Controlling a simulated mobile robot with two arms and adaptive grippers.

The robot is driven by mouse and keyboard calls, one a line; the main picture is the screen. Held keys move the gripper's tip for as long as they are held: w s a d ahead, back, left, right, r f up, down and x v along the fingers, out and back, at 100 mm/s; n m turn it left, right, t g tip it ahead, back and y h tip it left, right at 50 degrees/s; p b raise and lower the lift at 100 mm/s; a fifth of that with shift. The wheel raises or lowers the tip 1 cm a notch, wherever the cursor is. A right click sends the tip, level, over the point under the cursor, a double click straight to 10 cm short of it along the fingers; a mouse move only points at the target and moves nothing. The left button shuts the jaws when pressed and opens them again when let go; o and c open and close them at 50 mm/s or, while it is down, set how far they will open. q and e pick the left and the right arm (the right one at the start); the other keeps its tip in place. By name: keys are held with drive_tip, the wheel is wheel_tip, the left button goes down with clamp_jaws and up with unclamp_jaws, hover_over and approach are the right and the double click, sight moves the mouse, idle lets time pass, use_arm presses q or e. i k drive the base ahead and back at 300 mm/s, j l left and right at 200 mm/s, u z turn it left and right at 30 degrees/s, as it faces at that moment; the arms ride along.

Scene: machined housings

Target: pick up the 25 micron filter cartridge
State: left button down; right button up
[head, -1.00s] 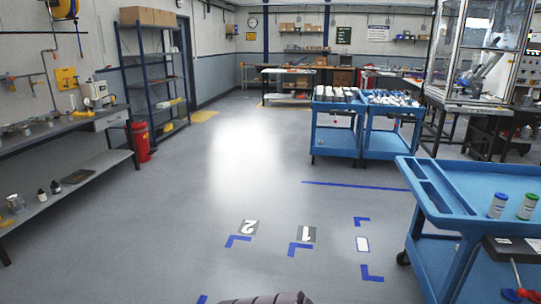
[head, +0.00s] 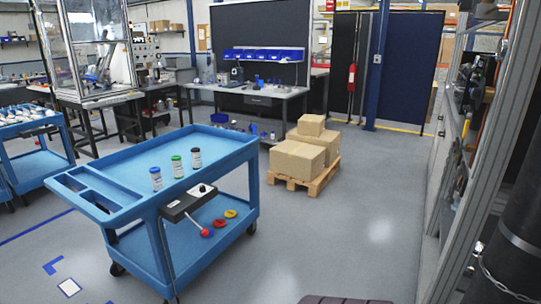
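Three small white cartridges with coloured caps stand upright on the top tray of a blue cart (head: 122,163). One has a blue cap (head: 156,179), the middle one a green cap (head: 177,167), and the far one a black cap (head: 196,158). Their labels are too small to read, so I cannot tell which is the 25 micron cartridge. Neither of my grippers is in view.
A black box (head: 188,203) sits on the cart's near side; a red-knobbed part and red and yellow rings (head: 230,214) are below. Cardboard boxes (head: 298,160) stand on a pallet (head: 309,184) behind. Floor right of the cart (head: 330,235) is clear.

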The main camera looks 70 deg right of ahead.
sight(195, 156)
drive_tip(key=z, duration=1.7)
drive_tip(key=i+l+u, duration=0.15)
drive_tip(key=i+l, duration=0.2)
drive_tip(key=i, duration=0.15)
